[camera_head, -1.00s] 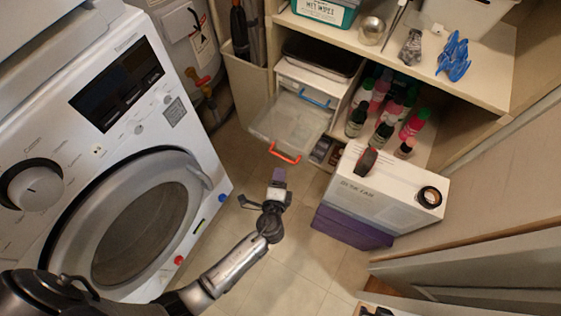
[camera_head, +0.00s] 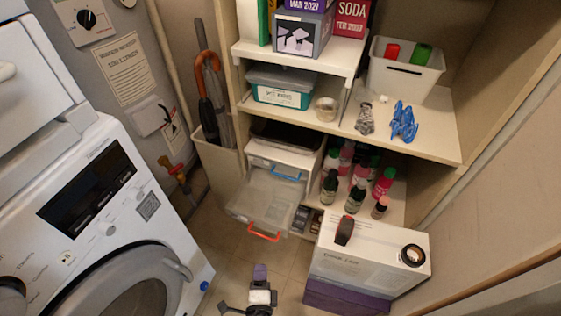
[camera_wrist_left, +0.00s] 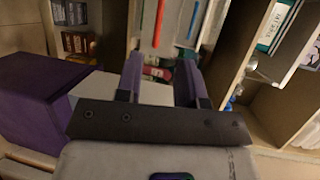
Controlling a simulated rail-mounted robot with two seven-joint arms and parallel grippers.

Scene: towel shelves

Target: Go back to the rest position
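My left gripper (camera_head: 260,274) shows at the bottom of the head view, over the floor in front of the pulled-out clear drawer (camera_head: 262,205). In the left wrist view my left gripper (camera_wrist_left: 161,80) has its two purple fingers apart, with nothing held between them. The drawer's red handle (camera_head: 263,237) is just beyond the fingers in the head view. Most of my left arm is cut off by the frame's lower edge. My right gripper does not show in either view.
A washing machine (camera_head: 105,215) stands at the left. The shelf unit (camera_head: 425,135) holds boxes, a white bin (camera_head: 404,80) and several bottles. A white box (camera_head: 370,250) on a purple box (camera_head: 345,298) stands at the right. Floor (camera_head: 215,235) shows between them.

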